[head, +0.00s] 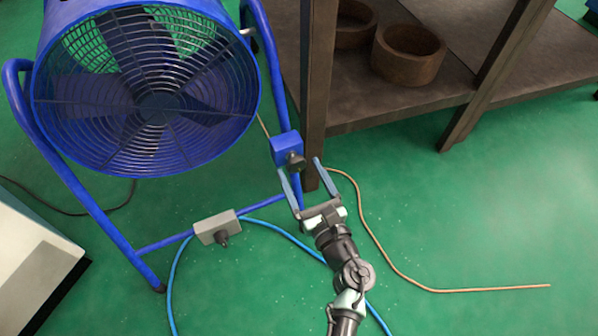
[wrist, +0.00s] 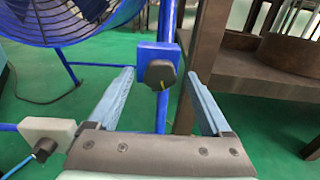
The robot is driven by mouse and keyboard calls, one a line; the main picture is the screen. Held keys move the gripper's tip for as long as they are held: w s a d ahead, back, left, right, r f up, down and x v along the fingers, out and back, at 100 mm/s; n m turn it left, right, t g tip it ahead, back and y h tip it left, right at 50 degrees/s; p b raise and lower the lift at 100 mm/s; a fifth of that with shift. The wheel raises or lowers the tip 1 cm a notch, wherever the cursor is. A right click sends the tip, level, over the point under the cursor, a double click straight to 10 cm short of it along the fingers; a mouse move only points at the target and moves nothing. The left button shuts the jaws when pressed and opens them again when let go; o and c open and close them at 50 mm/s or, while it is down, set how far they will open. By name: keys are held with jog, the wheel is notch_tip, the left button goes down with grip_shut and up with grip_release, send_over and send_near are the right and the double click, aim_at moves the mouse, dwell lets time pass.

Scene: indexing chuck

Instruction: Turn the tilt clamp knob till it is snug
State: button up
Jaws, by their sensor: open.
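A dark knob (head: 296,162) sits on a blue block (head: 284,146) on the right leg of the blue fan stand; I take it as the tilt clamp knob. In the wrist view the knob (wrist: 160,74) is faceted, with a small yellow-green mark at its lower right. My gripper (head: 299,166) is open, its two blue-grey fingers pointing at the block. In the wrist view the knob shows between the fingertips, with gaps on both sides. Whether the fingertips reach to its depth, I cannot tell.
A blue caged fan (head: 160,105) hangs in the stand. A grey box (head: 217,228) with another dark knob sits on the lower bar. A dark table leg (head: 318,90) stands close right of the block. A blue hose (head: 172,290) and a tan cord (head: 385,250) lie on the green floor.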

jog(key=shift+x, duration=0.8)
grip_shut()
